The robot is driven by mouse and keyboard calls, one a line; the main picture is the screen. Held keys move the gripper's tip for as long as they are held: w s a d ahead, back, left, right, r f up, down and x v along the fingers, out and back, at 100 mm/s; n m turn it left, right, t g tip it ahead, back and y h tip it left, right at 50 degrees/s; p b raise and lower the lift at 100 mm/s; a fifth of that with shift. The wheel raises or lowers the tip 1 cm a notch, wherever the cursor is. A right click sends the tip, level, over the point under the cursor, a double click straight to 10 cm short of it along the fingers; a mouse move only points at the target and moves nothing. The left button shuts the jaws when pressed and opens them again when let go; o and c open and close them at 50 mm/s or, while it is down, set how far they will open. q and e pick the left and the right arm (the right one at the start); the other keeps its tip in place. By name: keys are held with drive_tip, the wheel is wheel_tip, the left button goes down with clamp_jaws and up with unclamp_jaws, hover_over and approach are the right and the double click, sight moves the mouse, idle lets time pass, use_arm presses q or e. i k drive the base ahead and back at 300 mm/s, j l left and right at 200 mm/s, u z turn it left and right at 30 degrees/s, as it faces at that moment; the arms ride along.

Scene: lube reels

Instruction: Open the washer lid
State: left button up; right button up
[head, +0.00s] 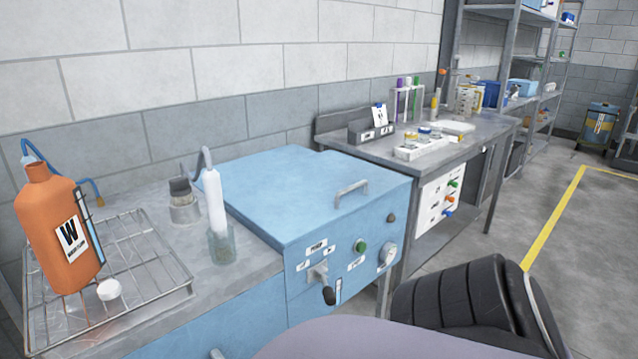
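The washer is a light blue box (320,275) built into the bench in the middle of the head view. Its blue lid (270,195) lies flat and closed on top. A grey metal bar handle (351,192) stands near the lid's front right edge. The front panel has a green button (360,247), a lever with a black grip (328,293) and a round knob (388,254). Neither of my grippers is in view, and nothing touches the handle.
To the left, an orange bottle (58,235) marked W and a white cap (109,290) are on a wire rack (150,262). A white cylinder (214,200) stands in a glass beaker (222,248) beside the lid. A metal table (470,150) with tubes stands to the right.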

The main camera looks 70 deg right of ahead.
sight(290, 202)
drive_tip(key=z, duration=2.1)
drive_tip(key=i+l, duration=0.15)
drive_tip(key=l, duration=0.2)
drive_tip(key=i+l, duration=0.2)
drive_tip(key=l, duration=0.15)
drive_tip(key=i+l+u, duration=0.1)
drive_tip(key=l, duration=0.25)
drive_tip(key=i+l, duration=0.4)
drive_tip(key=l, duration=0.3)
drive_tip(key=u, duration=0.05)
